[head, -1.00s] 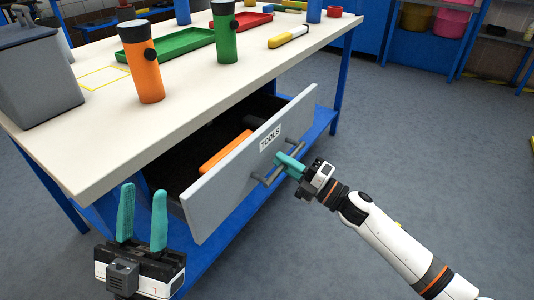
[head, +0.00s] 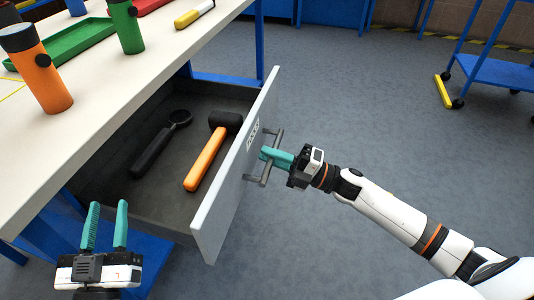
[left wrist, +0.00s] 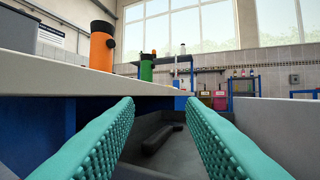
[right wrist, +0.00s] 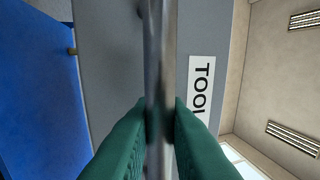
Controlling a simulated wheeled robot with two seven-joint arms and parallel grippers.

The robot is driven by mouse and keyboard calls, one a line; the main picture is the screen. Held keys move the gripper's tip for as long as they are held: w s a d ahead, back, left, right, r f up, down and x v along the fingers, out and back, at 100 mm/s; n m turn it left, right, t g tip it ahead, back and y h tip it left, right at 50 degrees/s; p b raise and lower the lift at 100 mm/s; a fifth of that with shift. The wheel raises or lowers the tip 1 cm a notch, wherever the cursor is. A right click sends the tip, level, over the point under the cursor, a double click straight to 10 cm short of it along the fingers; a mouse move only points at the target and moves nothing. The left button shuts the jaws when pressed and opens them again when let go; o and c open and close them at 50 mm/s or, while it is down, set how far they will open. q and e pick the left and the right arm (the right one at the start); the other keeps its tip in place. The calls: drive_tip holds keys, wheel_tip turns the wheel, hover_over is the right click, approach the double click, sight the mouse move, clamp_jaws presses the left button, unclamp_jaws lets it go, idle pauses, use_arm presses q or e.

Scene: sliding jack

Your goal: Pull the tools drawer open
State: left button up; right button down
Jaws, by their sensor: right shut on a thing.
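The tools drawer (head: 228,200) is pulled well out from under the white-topped bench in the head view. Inside lie a mallet with an orange handle (head: 205,158) and a black-handled tool (head: 158,148). My right gripper (head: 268,156) is shut on the drawer's bar handle (head: 262,176). In the right wrist view the handle bar (right wrist: 159,60) runs between the teal fingers, with the partly hidden label (right wrist: 202,88) beside it. My left gripper (head: 106,228) is open and empty, left of the drawer. In the left wrist view its fingers (left wrist: 160,130) stand apart.
On the bench top (head: 130,75) stand an orange flask (head: 38,75), a green flask (head: 126,25) and a green tray (head: 68,45). A blue cart (head: 490,75) stands at the far right. The grey floor (head: 380,110) right of the drawer is clear.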

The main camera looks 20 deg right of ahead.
drive_tip(key=c, duration=1.5)
unclamp_jaws()
